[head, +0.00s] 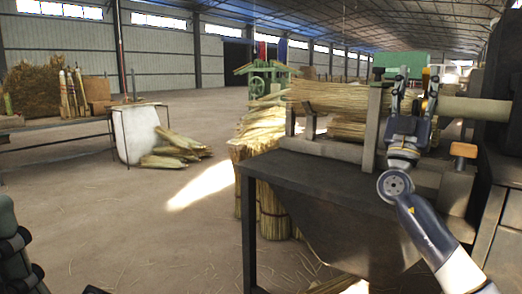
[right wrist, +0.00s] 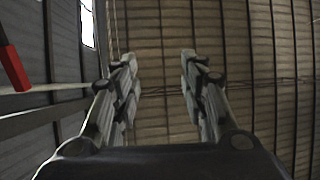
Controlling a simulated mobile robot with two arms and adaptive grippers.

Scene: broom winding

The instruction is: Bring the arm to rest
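My right gripper (head: 415,92) points upward in front of the winding machine, at the right of the head view. In the right wrist view its two fingers (right wrist: 158,75) stand apart with nothing between them, and the roof shows behind. My right arm comes up from the lower right corner. At the lower left edge a dark part of my left side shows; I cannot make out the left gripper's fingers.
A dark metal table (head: 310,178) stands close in front, with straw bundles (head: 330,95) on the rack behind it. A wooden roller (head: 480,108) is right of the gripper. More straw (head: 175,150) lies on the floor. The floor at left (head: 110,220) is clear.

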